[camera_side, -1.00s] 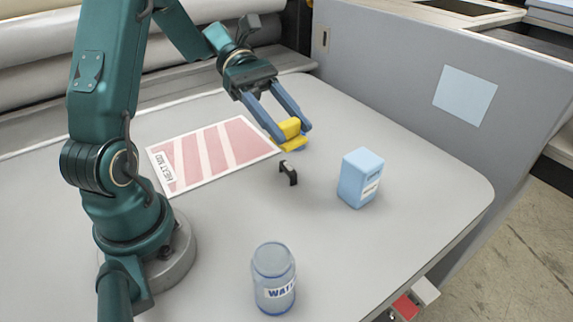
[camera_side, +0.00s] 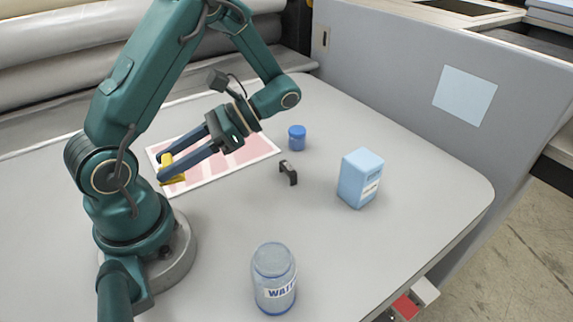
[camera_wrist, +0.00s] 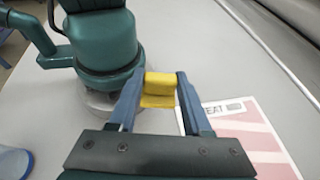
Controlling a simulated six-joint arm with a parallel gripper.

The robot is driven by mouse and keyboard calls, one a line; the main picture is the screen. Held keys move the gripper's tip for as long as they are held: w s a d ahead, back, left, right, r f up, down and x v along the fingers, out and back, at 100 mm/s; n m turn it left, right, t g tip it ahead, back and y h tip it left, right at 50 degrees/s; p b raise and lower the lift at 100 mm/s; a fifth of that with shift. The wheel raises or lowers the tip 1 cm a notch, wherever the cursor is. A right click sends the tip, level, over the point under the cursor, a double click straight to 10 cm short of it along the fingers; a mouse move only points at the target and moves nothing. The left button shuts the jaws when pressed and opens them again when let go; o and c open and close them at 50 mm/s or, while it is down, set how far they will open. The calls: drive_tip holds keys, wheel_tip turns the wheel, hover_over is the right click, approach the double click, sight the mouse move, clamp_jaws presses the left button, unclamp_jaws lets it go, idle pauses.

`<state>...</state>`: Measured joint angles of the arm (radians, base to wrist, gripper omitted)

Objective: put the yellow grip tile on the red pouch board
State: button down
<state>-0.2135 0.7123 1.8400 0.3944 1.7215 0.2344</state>
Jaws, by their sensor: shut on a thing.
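The yellow grip tile (camera_side: 172,176) is held between the fingers of my gripper (camera_side: 165,172), near the left edge of the red pouch board. The tile also shows between the fingertips in the wrist view (camera_wrist: 159,90). The red pouch board (camera_side: 240,155) lies flat on the table, with red and white stripes and a white border. My arm covers part of it in the side view. In the wrist view the board (camera_wrist: 255,142) is to the right of my gripper (camera_wrist: 160,92), and the tile appears left of it. I cannot tell the tile's height exactly.
A blue round jar (camera_side: 297,138) stands beyond a small black handle-shaped piece (camera_side: 288,173). A light blue carton (camera_side: 360,180) stands to the right. A clear water bottle (camera_side: 273,280) stands at the front. A grey panel (camera_side: 400,85) borders the table; the front right is clear.

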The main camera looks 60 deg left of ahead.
drive_tip(key=w+a+r+m+t+y, duration=0.25)
drive_tip(key=a+m+t+y, duration=0.25)
drive_tip(key=a+m+y, duration=0.25)
wheel_tip(320, 180, up, 4)
drive_tip(key=m+t+y, duration=0.3)
drive_tip(key=m+t, duration=0.5)
hover_over(217, 158)
drive_tip(key=shift+f, duration=7.4)
drive_tip(key=shift+c, duration=1.7)
unclamp_jaws()
drive_tip(key=shift+f, duration=0.1)
